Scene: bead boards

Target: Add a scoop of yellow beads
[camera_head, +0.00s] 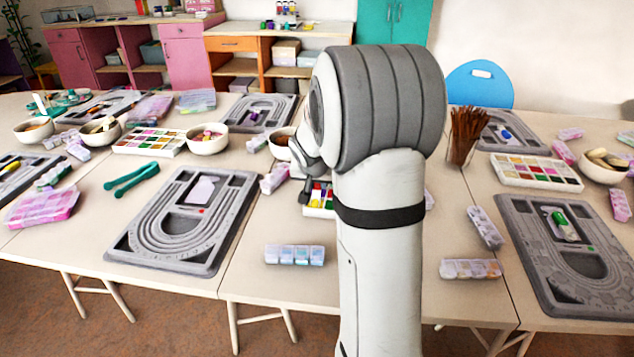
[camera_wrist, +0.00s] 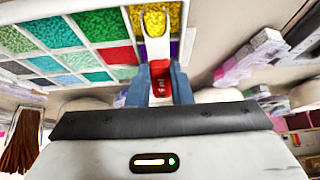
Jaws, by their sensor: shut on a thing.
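In the wrist view my gripper (camera_wrist: 160,82) is shut on a scoop (camera_wrist: 159,74) with a red handle and a pale head. The scoop's head overlaps the yellow bead compartment (camera_wrist: 172,14) of the bead tray (camera_wrist: 90,44).
A grey bead board (camera_head: 136,238) lies to the left and another (camera_head: 545,285) to the right. A clear bead box (camera_head: 294,255) lies in front, and a cup of brown sticks (camera_head: 464,137) stands right of my arm. Bowls and other trays crowd the tables.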

